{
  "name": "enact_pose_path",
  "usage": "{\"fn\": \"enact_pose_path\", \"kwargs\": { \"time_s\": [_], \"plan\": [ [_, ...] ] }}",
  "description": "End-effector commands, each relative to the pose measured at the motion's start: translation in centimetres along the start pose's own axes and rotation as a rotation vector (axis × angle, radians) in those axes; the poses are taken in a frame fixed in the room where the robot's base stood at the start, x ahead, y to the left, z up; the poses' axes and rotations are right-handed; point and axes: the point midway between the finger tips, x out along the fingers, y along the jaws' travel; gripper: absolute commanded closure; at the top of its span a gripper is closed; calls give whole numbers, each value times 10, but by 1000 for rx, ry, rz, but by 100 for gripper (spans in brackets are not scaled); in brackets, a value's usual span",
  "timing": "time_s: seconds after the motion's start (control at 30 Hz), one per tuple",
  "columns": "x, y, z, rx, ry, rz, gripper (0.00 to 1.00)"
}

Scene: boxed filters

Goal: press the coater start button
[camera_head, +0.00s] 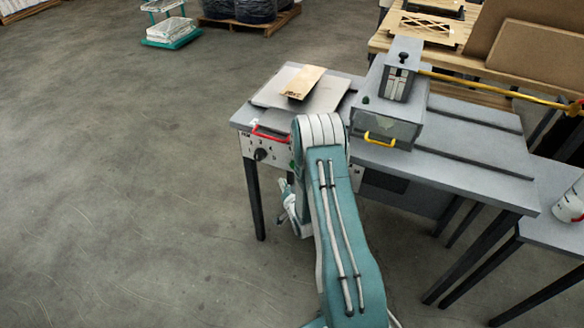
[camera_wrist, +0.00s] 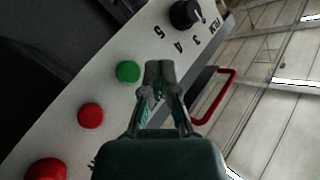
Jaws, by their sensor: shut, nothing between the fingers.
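The coater's light control panel (camera_wrist: 120,95) fills the middle of the wrist view, set at a slant. A round green button (camera_wrist: 128,72) sits on it, beside the fingertips and just left of them. My gripper (camera_wrist: 160,72) is shut and empty, pointing at the panel between the green button and a red handle (camera_wrist: 216,96). I cannot tell whether the fingertips touch the panel. In the head view, the coater table (camera_head: 465,165) stands in front of me. My arm covers the middle of its front panel (camera_head: 249,148).
A red button (camera_wrist: 91,115) and a larger red one (camera_wrist: 45,172) lie lower left on the panel. A black knob (camera_wrist: 185,13) is above. A grey box with a yellow handle (camera_head: 380,139) stands on the coater.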

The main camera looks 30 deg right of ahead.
Motion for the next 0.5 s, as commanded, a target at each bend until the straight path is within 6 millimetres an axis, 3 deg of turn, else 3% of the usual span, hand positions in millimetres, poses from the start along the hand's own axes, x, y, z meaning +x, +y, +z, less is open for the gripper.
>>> {"fn": "enact_pose_path", "kwargs": {
  "time_s": [0.3,0.5],
  "plan": [
    [26,20,-19,1,1,-1,100],
    [34,25,-25,0,1,0,100]
  ]
}}
